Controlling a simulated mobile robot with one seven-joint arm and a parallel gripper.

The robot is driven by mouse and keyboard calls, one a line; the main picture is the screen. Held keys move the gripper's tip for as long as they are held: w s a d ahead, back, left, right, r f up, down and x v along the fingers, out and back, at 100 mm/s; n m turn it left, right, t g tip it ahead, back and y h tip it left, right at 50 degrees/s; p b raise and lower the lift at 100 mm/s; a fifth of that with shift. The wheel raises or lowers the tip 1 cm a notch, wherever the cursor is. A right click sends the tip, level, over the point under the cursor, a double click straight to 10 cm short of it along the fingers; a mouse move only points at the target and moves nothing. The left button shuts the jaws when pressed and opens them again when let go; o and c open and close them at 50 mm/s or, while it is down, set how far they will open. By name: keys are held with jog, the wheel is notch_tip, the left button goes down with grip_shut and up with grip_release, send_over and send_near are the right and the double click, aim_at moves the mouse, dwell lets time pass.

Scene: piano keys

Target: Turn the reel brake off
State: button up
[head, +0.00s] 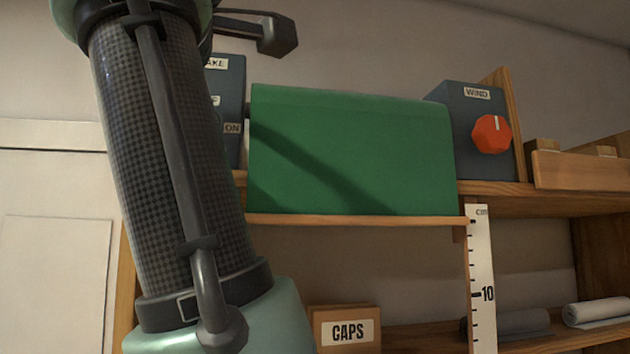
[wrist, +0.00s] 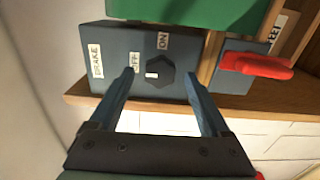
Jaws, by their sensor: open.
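The brake box (wrist: 115,45) is blue-grey, with a BRAKE label at its left end in the wrist view. Its dark faceted knob (wrist: 164,78) has a short white mark on its left part, pointing left. The OFF label (wrist: 135,61) is up and left of the knob, and the ON label (wrist: 163,41) is above it. My gripper (wrist: 159,74) is open and empty; the knob appears between its two fingertips. I cannot tell whether they touch it. In the head view the brake box (head: 229,85) is mostly hidden behind my arm, knob included.
A green sheet or cover (head: 350,150) is right beside the brake box. A WIND box (head: 462,125) with a red knob (head: 491,134) stands beyond it. A red handle (wrist: 257,66) is close right of my gripper in the wrist view. The wooden shelf edge (wrist: 85,97) runs below.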

jog(key=b+v, duration=0.4)
jog(key=v, duration=0.9)
